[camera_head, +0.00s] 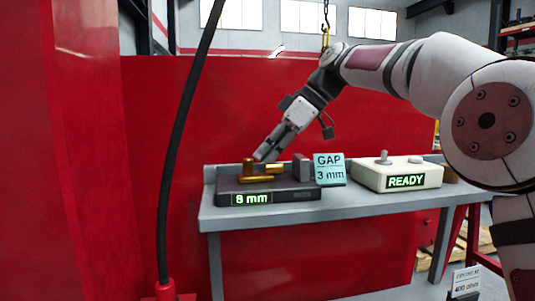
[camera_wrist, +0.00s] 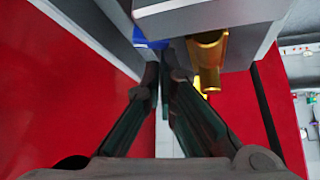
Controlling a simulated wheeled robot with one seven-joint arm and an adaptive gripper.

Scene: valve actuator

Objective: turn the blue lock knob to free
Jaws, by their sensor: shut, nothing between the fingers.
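The blue lock knob (camera_wrist: 150,40) shows as a small blue patch at the top of the wrist view, just beyond my fingertips. Most of it is hidden, and I cannot tell its turn position or whether the fingers touch it. In the head view I cannot make it out. My gripper (camera_head: 261,156) reaches down to the far side of a dark device (camera_head: 290,195) whose display reads 8 mm. In the wrist view my gripper (camera_wrist: 163,72) is shut and empty, its fingertips close together beside a brass part (camera_wrist: 208,60).
Brass pieces (camera_head: 262,178) and a grey block (camera_head: 301,167) are on the device. A card (camera_head: 329,170) reads GAP 3 mm. A white box (camera_head: 398,175) reading READY stands right on the grey bench (camera_head: 345,203). A black cable (camera_head: 180,130) hangs at left.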

